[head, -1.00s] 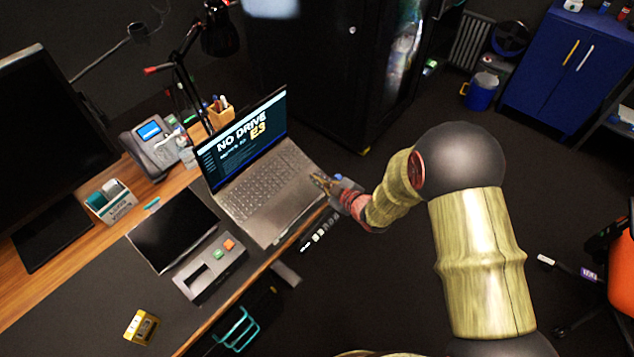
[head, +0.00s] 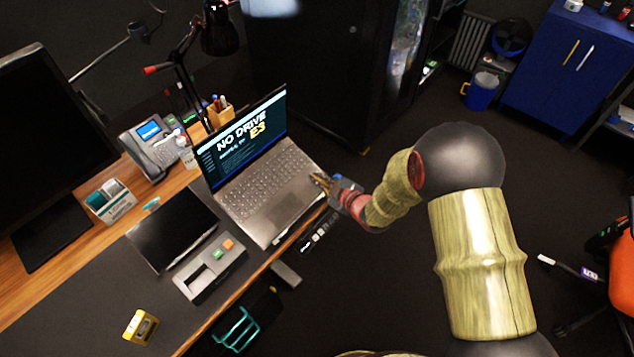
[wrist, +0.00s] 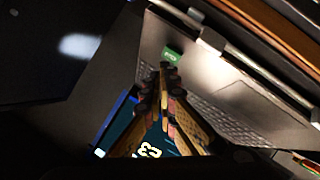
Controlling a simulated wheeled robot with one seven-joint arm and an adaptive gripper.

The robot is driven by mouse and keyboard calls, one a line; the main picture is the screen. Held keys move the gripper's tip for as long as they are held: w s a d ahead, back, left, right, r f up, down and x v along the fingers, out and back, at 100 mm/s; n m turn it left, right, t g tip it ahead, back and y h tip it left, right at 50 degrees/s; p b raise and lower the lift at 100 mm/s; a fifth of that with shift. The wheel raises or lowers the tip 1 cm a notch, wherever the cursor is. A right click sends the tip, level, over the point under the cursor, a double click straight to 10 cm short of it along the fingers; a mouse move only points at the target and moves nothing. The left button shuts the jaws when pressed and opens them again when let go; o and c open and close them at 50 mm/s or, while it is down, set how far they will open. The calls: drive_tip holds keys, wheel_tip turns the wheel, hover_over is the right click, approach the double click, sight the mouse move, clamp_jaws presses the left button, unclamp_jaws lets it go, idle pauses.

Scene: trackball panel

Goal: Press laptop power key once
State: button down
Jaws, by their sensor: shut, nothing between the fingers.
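My gripper (head: 316,180) is shut and empty at the right side of the laptop's keyboard deck. In the wrist view, my gripper's fingertips (wrist: 165,72) are together and point at the deck (wrist: 205,65). A small green patch (wrist: 172,54) shows on the deck just past the tips; I cannot tell for sure whether it is the power key. Whether the tips touch the deck is unclear.
A grey box with green and orange buttons (head: 208,270) and a dark tablet-like panel (head: 172,232) lie left of the laptop. A desk phone (head: 152,148) and a lamp (head: 190,70) stand behind. A yellow cassette (head: 140,327) lies at the front.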

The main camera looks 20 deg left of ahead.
drive_tip(key=shift+a+f, duration=0.1)
drive_tip(key=shift+f, duration=0.15)
drive_tip(key=shift+a+f+b, duration=0.1)
drive_tip(key=shift+f+b, duration=0.25)
drive_tip(key=shift+b, duration=0.2)
idle(0.4)
idle(0.4)
drive_tip(key=shift+d+r+p, duration=0.25)
drive_tip(key=shift+r+p, duration=0.15)
drive_tip(key=shift+r, duration=0.35)
drive_tip(key=shift+r, duration=0.1)
drive_tip(key=shift+s+d+r+p, duration=0.15)
drive_tip(key=shift+d+r+p, duration=0.15)
drive_tip(key=shift+r+p, duration=0.35)
drive_tip(key=shift+s+d+r+p, duration=0.1)
drive_tip(key=shift+d+r+p, duration=0.2)
drive_tip(key=shift+r, duration=0.5)
drive_tip(key=shift+s+d+r+p, duration=0.15)
drive_tip(key=shift+d+r+p, duration=0.15)
drive_tip(key=shift+r+p, duration=0.35)
drive_tip(key=shift+r, duration=0.1)
